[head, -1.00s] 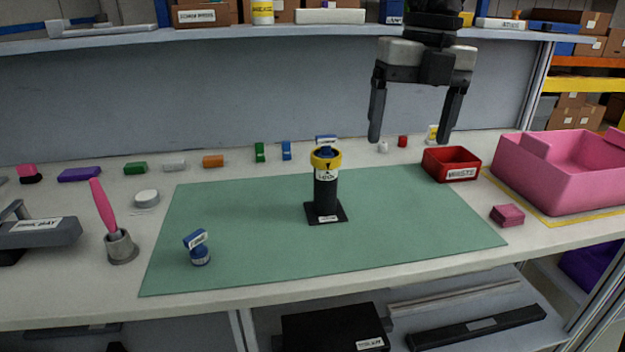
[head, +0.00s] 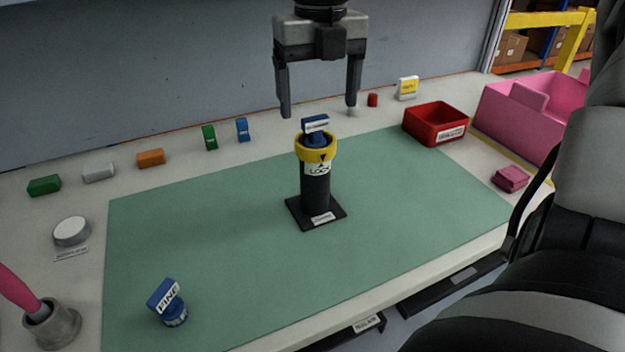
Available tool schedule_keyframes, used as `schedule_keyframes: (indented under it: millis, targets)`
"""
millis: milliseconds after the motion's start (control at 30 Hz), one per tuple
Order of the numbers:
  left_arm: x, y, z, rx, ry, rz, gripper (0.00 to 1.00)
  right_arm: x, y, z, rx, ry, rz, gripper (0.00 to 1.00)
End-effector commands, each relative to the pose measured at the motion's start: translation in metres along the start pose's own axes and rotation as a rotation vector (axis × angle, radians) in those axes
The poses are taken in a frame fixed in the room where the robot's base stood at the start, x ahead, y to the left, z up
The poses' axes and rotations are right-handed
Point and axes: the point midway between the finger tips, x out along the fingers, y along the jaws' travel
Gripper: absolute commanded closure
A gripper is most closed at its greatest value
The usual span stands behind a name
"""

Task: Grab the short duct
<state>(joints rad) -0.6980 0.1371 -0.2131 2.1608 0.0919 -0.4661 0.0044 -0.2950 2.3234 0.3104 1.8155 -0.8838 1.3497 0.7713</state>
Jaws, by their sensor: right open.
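No piece here is clearly marked as the short duct, and I cannot tell which one it is. A black upright post (head: 315,190) with a yellow collar (head: 316,146) marked LOCK stands on the green mat (head: 160,230). A blue piece (head: 316,130) with a white tag sits in its top. Another blue piece (head: 168,302) tagged FINE stands at the mat's front left. My right gripper (head: 318,108) is open and empty, fingers pointing down, above and around the top of the post in the picture; its depth is unclear. My left gripper is out of view.
Green, white, orange and blue blocks line the back left. A red bin (head: 435,124), a pink crate (head: 520,115) and a pink block (head: 510,178) are at right. A grey cup (head: 52,325) holds a pink tool. My own arm covers the right edge. Most of the mat is clear.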

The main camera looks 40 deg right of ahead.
Motion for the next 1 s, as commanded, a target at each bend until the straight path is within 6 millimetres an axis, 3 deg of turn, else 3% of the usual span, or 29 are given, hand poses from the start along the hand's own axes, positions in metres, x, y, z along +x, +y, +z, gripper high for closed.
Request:
schedule_keyframes:
  millis: [100,367,700,1000]
  targets:
    - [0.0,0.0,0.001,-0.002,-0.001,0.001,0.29,0.023,0.0,-0.001,0.0,0.004,0.0,0.18]
    - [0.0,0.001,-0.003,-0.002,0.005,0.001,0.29,0.043,0.001,-0.001,0.0,0.002,0.001,0.18]
    - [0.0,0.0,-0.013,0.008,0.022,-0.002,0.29,0.087,0.005,-0.001,0.0,0.003,0.001,0.18]
    - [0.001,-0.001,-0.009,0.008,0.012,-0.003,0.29,0.091,0.005,-0.001,0.001,0.0,0.002,0.21]
